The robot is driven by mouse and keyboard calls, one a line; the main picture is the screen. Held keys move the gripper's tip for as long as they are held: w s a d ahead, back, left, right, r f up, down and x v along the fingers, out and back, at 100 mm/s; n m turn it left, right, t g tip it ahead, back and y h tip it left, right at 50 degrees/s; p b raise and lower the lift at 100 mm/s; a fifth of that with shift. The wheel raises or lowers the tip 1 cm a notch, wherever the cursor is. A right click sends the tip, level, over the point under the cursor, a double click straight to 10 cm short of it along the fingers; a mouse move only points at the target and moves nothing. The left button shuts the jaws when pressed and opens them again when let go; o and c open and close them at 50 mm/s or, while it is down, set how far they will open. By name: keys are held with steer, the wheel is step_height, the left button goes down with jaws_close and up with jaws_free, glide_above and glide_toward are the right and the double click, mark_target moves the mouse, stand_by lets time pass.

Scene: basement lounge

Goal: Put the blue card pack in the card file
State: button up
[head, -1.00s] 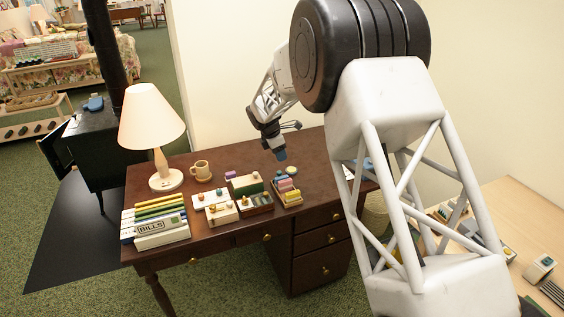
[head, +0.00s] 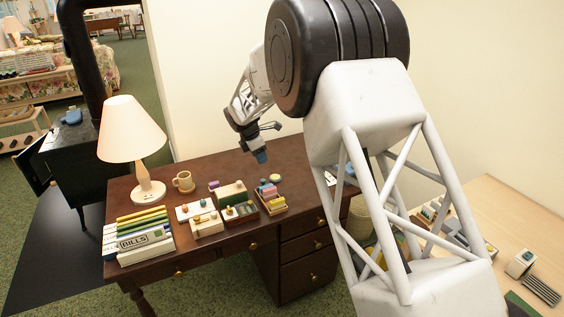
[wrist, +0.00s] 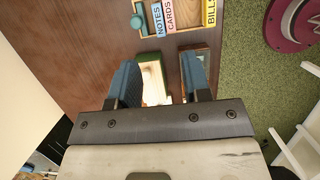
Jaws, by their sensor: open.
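My gripper (head: 262,157) is in the air above the back of the dark wooden desk, blue fingertips pointing down. In the wrist view its two fingers (wrist: 168,85) are apart, with nothing held between them. In the wrist view, labels read NOTES (wrist: 158,20), CARDS (wrist: 169,14) and BILLS (wrist: 211,12); these may belong to the card file. I cannot pick out the blue card pack for certain. A blue patch (head: 349,169) shows at the desk's right, partly hidden by my arm.
A lamp (head: 133,130), a mug (head: 184,181) and a binder stack marked BILLS (head: 145,243) stand on the desk's left. A green-topped box (head: 231,191) is beside the tray. A light wooden table (head: 500,215) is at right.

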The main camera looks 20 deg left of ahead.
steer(key=shift+d+r, duration=0.1)
steer(key=s+d+r+m, duration=0.25)
steer(key=d+r, duration=0.35)
steer(key=d, duration=0.3)
steer(key=s+d+r+m, duration=0.2)
steer(key=d+r+m, duration=0.3)
steer(key=d, duration=0.4)
steer(key=s+d+r+m+y, duration=0.1)
steer(key=s+d+r+m, duration=0.2)
steer(key=s+d+r, duration=0.45)
steer(key=s+d+r+m, duration=0.2)
steer(key=s+d+m, duration=0.15)
steer(key=d, duration=0.75)
steer(key=s+d+f+m, duration=0.1)
steer(key=s+d+m, duration=0.3)
steer(key=s, duration=0.7)
steer(key=s+d+f+m, duration=0.1)
steer(key=s+d+m, duration=0.3)
steer(key=s+d, duration=0.5)
steer(key=s+d+f+m+y, duration=0.1)
steer(key=s+d+m, duration=0.4)
steer(key=s, duration=0.9)
steer(key=shift+d, duration=1.1)
